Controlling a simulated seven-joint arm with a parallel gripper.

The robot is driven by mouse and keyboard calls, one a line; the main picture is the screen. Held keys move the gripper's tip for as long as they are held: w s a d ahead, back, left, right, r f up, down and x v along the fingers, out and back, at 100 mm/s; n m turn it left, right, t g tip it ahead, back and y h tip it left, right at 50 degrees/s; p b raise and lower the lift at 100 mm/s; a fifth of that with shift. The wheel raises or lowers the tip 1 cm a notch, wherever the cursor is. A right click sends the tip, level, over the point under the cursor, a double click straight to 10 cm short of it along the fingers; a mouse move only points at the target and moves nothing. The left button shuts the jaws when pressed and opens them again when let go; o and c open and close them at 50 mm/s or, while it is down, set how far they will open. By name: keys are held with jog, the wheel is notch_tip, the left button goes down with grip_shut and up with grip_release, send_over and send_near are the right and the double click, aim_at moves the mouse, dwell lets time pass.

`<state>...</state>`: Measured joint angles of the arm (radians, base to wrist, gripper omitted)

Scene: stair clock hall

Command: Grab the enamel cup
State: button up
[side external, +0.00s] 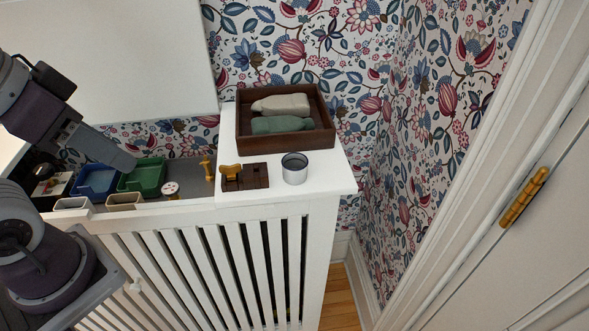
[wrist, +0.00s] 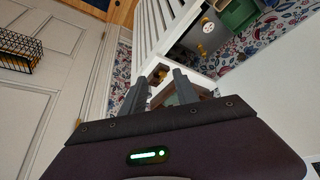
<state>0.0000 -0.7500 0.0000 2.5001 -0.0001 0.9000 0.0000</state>
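The enamel cup (side external: 294,169) is a short pale grey cylinder with a dark inside. It stands upright on the white cabinet top (side external: 325,176), near its front edge, in the side external view. I cannot make it out in the wrist view, where my fingers and gripper body cover part of the cabinet top. My gripper (side external: 122,158) is up at the left, well apart from the cup, above the bins. In the wrist view its two fingers (wrist: 161,76) stand apart with nothing held between them.
A dark wooden tray (side external: 244,143) with a cream and a green object stands behind the cup. A wooden block (side external: 252,178) with a yellow piece is close at its left. A yellow peg (side external: 207,170), green bin (side external: 142,178) and blue bin (side external: 95,181) lie further left. The right cabinet corner is clear.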

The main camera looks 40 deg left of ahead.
jog(key=o, duration=0.7)
jog(key=shift+o, duration=0.2)
